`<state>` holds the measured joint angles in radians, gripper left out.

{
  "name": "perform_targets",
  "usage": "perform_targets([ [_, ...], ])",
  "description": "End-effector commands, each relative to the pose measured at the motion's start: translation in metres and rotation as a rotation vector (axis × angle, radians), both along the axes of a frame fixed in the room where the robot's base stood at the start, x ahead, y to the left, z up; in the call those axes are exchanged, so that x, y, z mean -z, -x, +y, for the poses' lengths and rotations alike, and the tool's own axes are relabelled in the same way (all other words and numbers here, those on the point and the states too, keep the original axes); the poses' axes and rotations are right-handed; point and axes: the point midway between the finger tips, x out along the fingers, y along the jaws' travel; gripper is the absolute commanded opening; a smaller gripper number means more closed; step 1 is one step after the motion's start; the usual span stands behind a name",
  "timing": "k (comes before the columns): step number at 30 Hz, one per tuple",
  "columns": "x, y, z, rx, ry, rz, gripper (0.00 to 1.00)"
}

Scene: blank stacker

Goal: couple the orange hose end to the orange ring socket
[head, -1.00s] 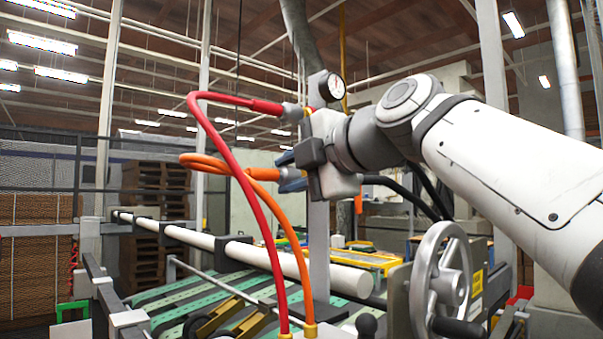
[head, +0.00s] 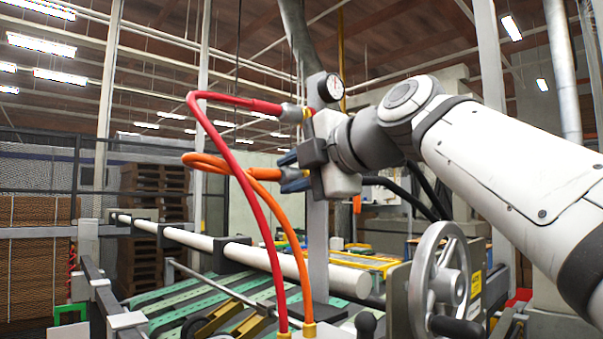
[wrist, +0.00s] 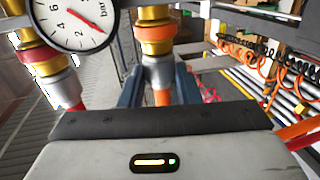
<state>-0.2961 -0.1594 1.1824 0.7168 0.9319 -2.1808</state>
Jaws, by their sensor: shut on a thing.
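My gripper (wrist: 160,84) is shut on the grey metal hose end (wrist: 160,74) of the orange hose (head: 222,166). In the head view, my gripper (head: 292,180) holds it level beside the grey post, with the hose looping to the left and down. In the wrist view, the hose end is in line with a brass socket (wrist: 156,36) that has an orange ring (wrist: 153,13). The two appear to meet, but I cannot tell whether they are locked. My gripper body hides part of the socket in the head view.
A red hose (head: 228,150) runs to a neighbouring socket above, close to my gripper. A pressure gauge (head: 331,87) tops the grey post (head: 318,250). A handwheel (head: 437,285) stands at front right, and a white roller (head: 250,255) crosses below.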

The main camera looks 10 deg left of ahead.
Motion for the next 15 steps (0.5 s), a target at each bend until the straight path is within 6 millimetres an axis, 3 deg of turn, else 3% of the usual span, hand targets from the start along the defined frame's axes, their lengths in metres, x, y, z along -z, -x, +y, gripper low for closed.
perform_targets([
  [3, -0.0001, -0.0006, -0.0006, 0.003, 0.0, 0.0, 0.22],
  [4, -0.0001, -0.0006, -0.0006, 0.003, 0.0, 0.0, 0.32],
  [12, 0.0, -0.0004, -0.0005, 0.002, 0.0, 0.0, 0.54],
  [15, 0.0, -0.0004, -0.0005, 0.002, 0.0, 0.0, 0.55],
])
